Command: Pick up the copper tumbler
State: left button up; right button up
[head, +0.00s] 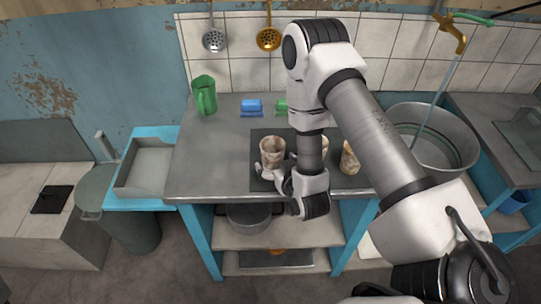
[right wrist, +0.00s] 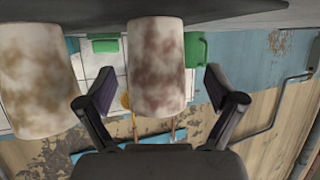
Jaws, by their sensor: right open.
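A whitish tumbler with reddish-brown, copper-like blotches (head: 272,150) stands upright on a dark mat (head: 258,140) on the counter. My right gripper (head: 271,174) is low at the near side of this tumbler. In the right wrist view, which looks upside down, the same tumbler (right wrist: 157,65) shows between the two spread fingers of the right gripper (right wrist: 158,78). Gaps show on both sides, and the gripper is open. A tumbler with yellow-brown blotches (right wrist: 38,75) stands to its left there. My left gripper is not in view.
Two more tumblers stand right of it, one (head: 324,148) partly hidden by my right arm, one (head: 349,160) beyond it. A metal tub (head: 445,135) under a running tap is at right. The counter's left part is clear.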

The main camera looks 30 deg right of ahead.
aim_at(276, 162)
jog(key=x, duration=0.4)
jog(key=shift+d+f+p, duration=0.1)
jog(key=shift+d+p, duration=0.2)
jog(key=shift+p, duration=0.05)
jog(key=shift+a, duration=0.15)
jog(key=c, duration=0.5)
jog(key=shift+s, duration=0.1)
jog(key=c, duration=0.8)
jog(key=shift+r, duration=0.2)
